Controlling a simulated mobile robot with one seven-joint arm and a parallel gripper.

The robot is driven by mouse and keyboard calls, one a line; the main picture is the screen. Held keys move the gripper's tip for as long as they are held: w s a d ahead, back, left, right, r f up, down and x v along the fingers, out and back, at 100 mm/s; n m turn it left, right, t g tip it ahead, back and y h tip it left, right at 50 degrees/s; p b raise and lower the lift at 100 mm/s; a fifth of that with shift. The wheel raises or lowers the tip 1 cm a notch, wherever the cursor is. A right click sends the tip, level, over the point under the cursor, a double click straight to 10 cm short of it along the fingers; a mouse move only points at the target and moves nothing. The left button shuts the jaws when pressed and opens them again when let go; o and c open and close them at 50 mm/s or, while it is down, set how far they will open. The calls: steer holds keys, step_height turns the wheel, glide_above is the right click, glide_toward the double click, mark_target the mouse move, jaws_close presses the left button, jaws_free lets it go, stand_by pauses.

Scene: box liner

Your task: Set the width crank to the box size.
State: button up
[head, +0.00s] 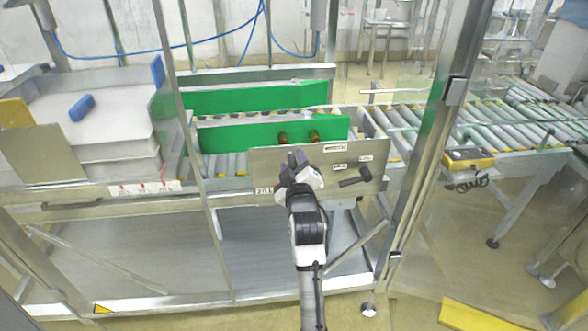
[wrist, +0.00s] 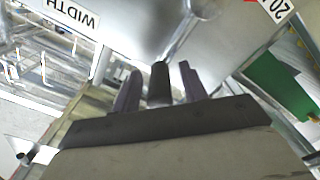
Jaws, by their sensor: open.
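A grey metal panel (head: 262,160) stands on the front of the roller conveyor. My gripper (head: 297,160) is at its left half and covers part of it. In the wrist view my gripper (wrist: 158,90) is open, its two dark fingers on either side of a dark crank handle (wrist: 160,82). Whether they touch it I cannot tell. A metal crank arm (wrist: 192,32) shows on the panel beyond. A WIDTH label (wrist: 75,12) is at the upper left and a label starting with 20 (wrist: 276,6) at the upper right.
A second dark crank handle (head: 355,179) sticks out at the panel's right. Green guide boards (head: 225,136) stand over the rollers behind. A metal post (head: 428,150) rises to the right. A stack of flat sheets (head: 110,115) lies at the left.

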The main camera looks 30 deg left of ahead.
steer(key=b+v, duration=0.3)
steer(key=v, duration=1)
steer(key=shift+s+d, duration=0.25)
steer(key=shift+s, duration=0.05)
